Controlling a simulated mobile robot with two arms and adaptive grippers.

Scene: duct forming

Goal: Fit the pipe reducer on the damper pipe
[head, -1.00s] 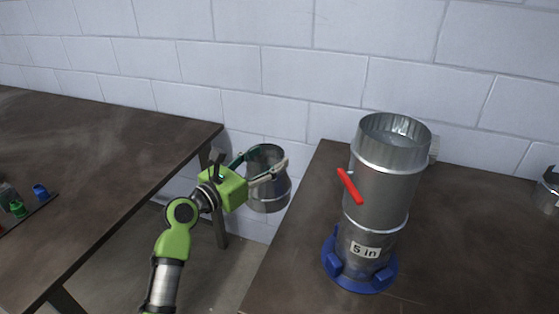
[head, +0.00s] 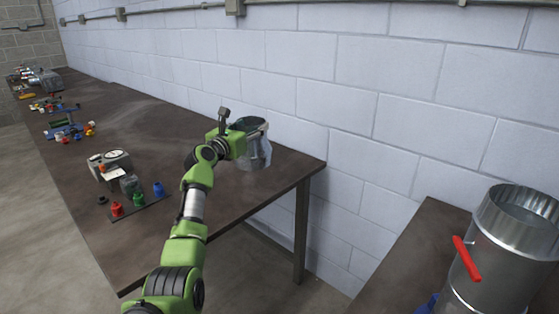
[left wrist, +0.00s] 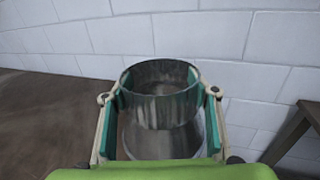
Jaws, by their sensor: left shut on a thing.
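The pipe reducer (head: 258,155) is a grey metal piece, held in the air near the wall. In the head view it shows in front of the right end of the left table. My left gripper (head: 250,131) is shut on it. In the left wrist view the gripper (left wrist: 160,93) has a teal-padded finger on each side of the reducer (left wrist: 160,112), whose open round end faces up. The damper pipe (head: 508,245) stands upright at the far right of the head view, with a red handle and an open top. Its base is mostly cut off. My right gripper is not in view.
The left table (head: 150,140) carries a small device (head: 110,163), red, green and blue pieces and other parts. A gap with floor separates it from the right table (head: 415,245). The block wall (head: 390,70) runs close behind both tables.

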